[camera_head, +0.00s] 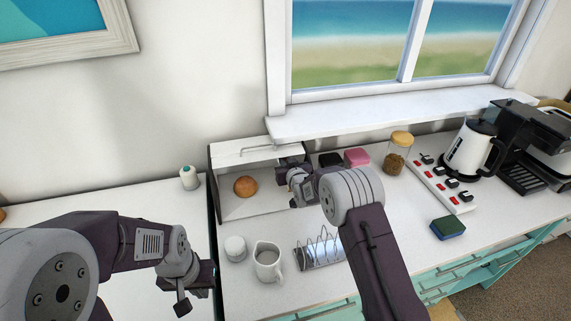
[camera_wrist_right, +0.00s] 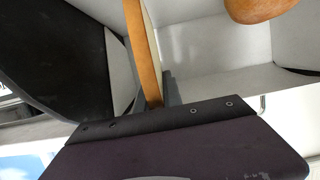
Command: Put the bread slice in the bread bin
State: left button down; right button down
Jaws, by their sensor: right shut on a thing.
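The white bread bin (camera_head: 255,208) stands open against the wall in the head view. My right gripper (camera_head: 294,178) is at the right part of its opening. In the right wrist view this gripper is shut on the bread slice (camera_wrist_right: 143,45), seen edge-on with a brown crust, upright between the fingers. The pale bin interior (camera_wrist_right: 205,55) is behind it. In the head view the slice is hidden by my gripper and arm. My left gripper (camera_head: 190,292) hangs over the counter at lower left, away from the bin; its finger gap is unclear.
A round bun (camera_head: 245,186) lies inside the bin, left of my right gripper. A white jug (camera_head: 268,262), a small white pot (camera_head: 235,248) and a wire toast rack (camera_head: 320,250) stand in front. A pink item (camera_head: 357,157) and a jar (camera_head: 397,155) are to the right.

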pick_arm(q)
jog(key=shift+r, duration=0.3)
pick_arm(e)
jog(key=shift+f, duration=0.55)
pick_arm(q)
jog(key=shift+w+f, duration=0.15)
pick_arm(e)
jog(key=shift+w+f, duration=0.15)
jog(key=shift+f, duration=0.05)
pick_arm(q)
jog(key=shift+f, duration=0.15)
pick_arm(e)
jog(key=c, duration=1.9)
grip_release()
jog(key=shift+f, duration=0.1)
jog(key=o, duration=0.4)
